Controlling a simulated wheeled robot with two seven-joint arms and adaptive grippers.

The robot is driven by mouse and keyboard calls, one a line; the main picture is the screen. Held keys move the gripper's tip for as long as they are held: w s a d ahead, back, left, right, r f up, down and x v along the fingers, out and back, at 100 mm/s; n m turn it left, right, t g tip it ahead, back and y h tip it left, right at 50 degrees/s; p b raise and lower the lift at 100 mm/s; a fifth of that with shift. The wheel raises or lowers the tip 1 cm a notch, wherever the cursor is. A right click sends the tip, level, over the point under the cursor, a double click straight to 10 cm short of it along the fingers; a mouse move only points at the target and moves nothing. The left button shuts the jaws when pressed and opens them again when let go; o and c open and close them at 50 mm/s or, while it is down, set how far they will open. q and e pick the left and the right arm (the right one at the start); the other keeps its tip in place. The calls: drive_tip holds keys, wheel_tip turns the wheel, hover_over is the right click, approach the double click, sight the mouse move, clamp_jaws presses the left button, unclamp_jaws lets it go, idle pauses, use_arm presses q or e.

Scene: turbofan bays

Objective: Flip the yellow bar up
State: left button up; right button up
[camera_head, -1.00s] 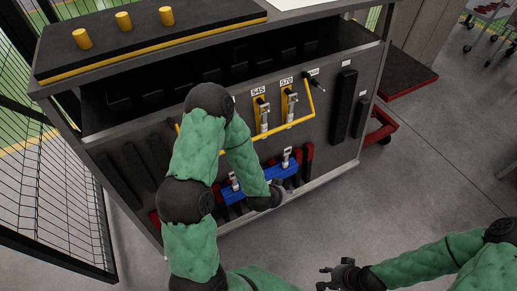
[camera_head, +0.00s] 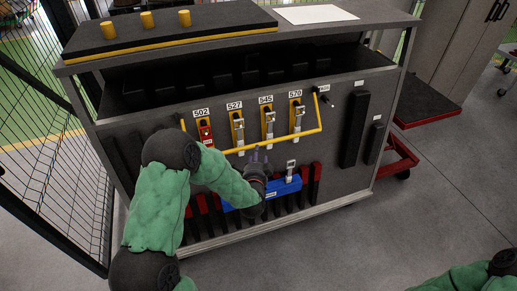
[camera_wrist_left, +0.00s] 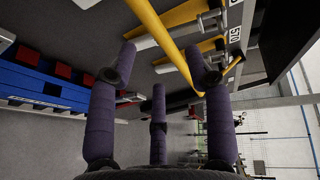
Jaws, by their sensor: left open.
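The yellow bar (camera_head: 288,138) runs across the front of the grey cabinet, below a row of numbered tool holders, with bent-up ends. It is in its lowered position. My left gripper (camera_head: 261,156) is open and empty just below the bar's middle, its fingers pointing up toward the panel. In the left wrist view, the bar (camera_wrist_left: 165,45) crosses the gap between the spread fingers (camera_wrist_left: 161,52); whether they touch it I cannot tell. My right gripper is out of view; only a green sleeve shows at lower right.
Tool holders labelled 502 to 570 (camera_head: 268,122) hang behind the bar. A blue block (camera_head: 285,187) and red-black slots sit below the gripper. A black mesh fence (camera_head: 50,160) stands at the left.

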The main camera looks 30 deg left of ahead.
use_arm(q)
drive_tip(key=b+x, duration=0.2)
drive_tip(key=x, duration=0.5)
drive_tip(key=shift+w+f, duration=0.1)
drive_tip(key=shift+w, duration=0.2)
clamp_jaws()
